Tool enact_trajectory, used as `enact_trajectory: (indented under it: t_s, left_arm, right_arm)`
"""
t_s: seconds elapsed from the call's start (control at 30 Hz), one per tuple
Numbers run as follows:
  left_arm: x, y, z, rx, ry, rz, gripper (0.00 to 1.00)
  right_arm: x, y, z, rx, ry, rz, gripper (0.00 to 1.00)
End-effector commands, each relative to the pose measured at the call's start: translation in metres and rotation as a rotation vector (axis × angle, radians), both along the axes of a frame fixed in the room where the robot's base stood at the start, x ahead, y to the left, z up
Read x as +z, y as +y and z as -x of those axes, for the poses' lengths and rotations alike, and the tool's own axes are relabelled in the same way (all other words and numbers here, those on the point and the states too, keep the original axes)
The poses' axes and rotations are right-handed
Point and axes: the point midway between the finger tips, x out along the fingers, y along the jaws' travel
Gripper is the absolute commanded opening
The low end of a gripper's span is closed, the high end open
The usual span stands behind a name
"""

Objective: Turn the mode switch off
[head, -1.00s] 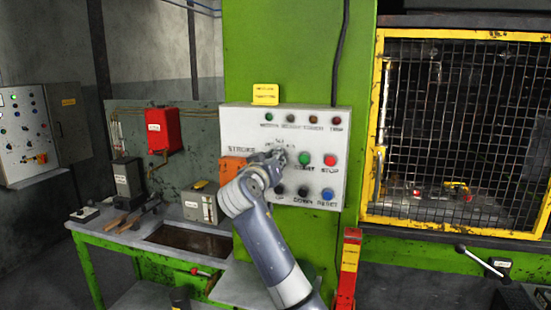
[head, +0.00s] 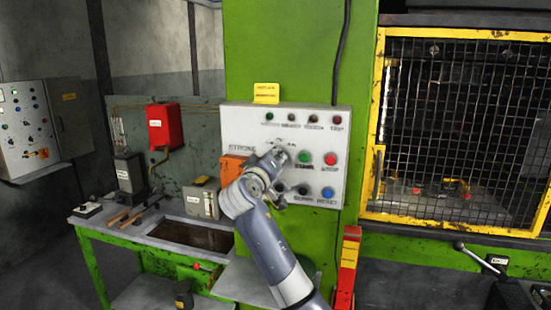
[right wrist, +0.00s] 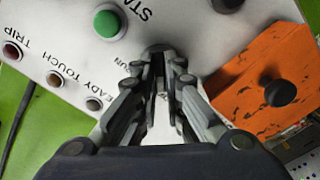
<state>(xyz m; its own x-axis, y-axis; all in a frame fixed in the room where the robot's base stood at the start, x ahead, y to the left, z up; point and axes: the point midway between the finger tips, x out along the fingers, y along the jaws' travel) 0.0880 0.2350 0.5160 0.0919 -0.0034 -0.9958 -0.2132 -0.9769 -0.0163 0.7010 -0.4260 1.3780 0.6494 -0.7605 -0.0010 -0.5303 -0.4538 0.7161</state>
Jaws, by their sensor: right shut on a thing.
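The white control panel (head: 312,122) is mounted on the green press column. My right gripper (head: 281,156) is at the panel, left of the green start button (head: 304,158). In the right wrist view its two fingers (right wrist: 162,65) are nearly together, shut around the mode switch (right wrist: 157,49). Only a grey round part of the switch shows beyond the fingertips, near lettering that reads like "RUN". The switch's pointing direction is hidden by the fingers. My left gripper is not in view.
The red stop button (head: 330,159) and blue reset button (head: 328,193) are on the same panel. An orange box (right wrist: 245,70) with a black knob (right wrist: 280,92) juts out beside my right gripper. A yellow-framed mesh guard (head: 460,130) stands to the right.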

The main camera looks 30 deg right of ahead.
Motion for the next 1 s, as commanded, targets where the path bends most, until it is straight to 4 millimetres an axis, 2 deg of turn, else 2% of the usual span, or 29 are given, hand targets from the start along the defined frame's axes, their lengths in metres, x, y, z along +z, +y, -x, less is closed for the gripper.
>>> enact_trajectory:
  t_s: [0.27, 0.3, 0.37, 0.77, 0.87, 1.0]
  left_arm:
    - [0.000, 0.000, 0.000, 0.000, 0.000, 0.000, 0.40]
    - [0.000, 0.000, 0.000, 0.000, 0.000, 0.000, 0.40]
    - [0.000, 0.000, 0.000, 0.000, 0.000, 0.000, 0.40]
    - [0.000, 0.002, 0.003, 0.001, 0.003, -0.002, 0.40]
    - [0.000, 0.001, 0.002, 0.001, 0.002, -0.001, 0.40]
    - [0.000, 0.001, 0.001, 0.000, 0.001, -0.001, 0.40]
  right_arm:
    - [-0.002, 0.000, 0.000, 0.000, 0.006, 0.003, 0.00]
    - [-0.002, 0.000, 0.000, 0.000, 0.006, 0.003, 0.16]
    - [-0.002, 0.000, 0.000, 0.000, 0.006, 0.003, 0.29]
    - [0.000, 0.003, 0.002, 0.001, 0.002, 0.002, 0.29]
    - [-0.001, 0.011, 0.008, 0.002, 0.002, 0.002, 0.29]
    - [-0.001, 0.032, 0.024, 0.006, 0.001, 0.001, 0.29]
